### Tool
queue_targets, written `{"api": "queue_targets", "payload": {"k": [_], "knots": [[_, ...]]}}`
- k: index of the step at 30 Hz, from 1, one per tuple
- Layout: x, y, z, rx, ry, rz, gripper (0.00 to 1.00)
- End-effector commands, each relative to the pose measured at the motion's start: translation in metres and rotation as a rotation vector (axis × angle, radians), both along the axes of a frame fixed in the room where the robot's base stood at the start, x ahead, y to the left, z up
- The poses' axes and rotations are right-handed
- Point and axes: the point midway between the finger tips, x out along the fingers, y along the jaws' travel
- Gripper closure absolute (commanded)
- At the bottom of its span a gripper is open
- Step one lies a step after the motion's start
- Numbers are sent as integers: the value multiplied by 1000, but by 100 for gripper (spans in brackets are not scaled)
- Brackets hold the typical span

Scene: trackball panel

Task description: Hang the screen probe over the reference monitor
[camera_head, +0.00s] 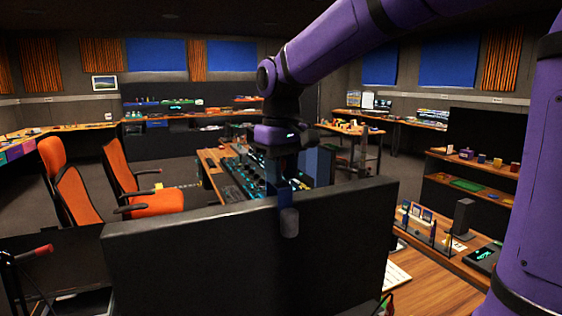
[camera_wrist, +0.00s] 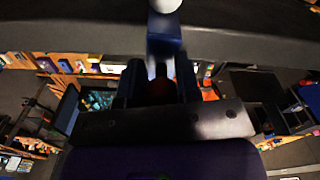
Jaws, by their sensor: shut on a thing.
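The screen probe has a blue strap (camera_head: 278,188) and a rounded grey weight (camera_head: 289,222) at its end. My gripper (camera_head: 281,168) is shut on the blue part, above the top edge of the reference monitor (camera_head: 200,258), a broad dark panel seen from behind. The grey weight hangs on the near side, in front of the monitor's back. In the wrist view the blue strap (camera_wrist: 165,45) runs from between my fingers (camera_wrist: 160,72) across the dark monitor edge (camera_wrist: 250,45) to the pale weight (camera_wrist: 166,5). The probe's far-side part is mostly hidden by my gripper and the monitor.
A desk with a lit control panel (camera_head: 255,178) lies beyond the monitor. Orange chairs (camera_head: 140,183) stand to the left. A wooden desk (camera_head: 440,290) with a white keyboard (camera_head: 397,275) is at the right. Shelves with small items (camera_head: 475,165) are further right.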

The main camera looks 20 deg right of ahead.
Motion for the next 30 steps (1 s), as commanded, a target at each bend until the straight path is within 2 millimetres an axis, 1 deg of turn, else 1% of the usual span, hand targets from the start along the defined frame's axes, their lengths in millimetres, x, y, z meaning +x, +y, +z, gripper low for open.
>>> {"api": "queue_targets", "payload": {"k": [6, 12, 18, 27, 28, 29, 30], "knots": [[0, 0, -15, 0, 1, 0, 100], [0, 0, -25, 0, -1, 0, 100], [0, 0, -29, 0, 0, 0, 100], [0, 0, -30, 0, -1, 0, 100], [0, 0, -30, 0, -1, 0, 65], [0, 0, -30, 0, -1, 0, 58], [0, 0, -30, 0, -1, 0, 49]]}}
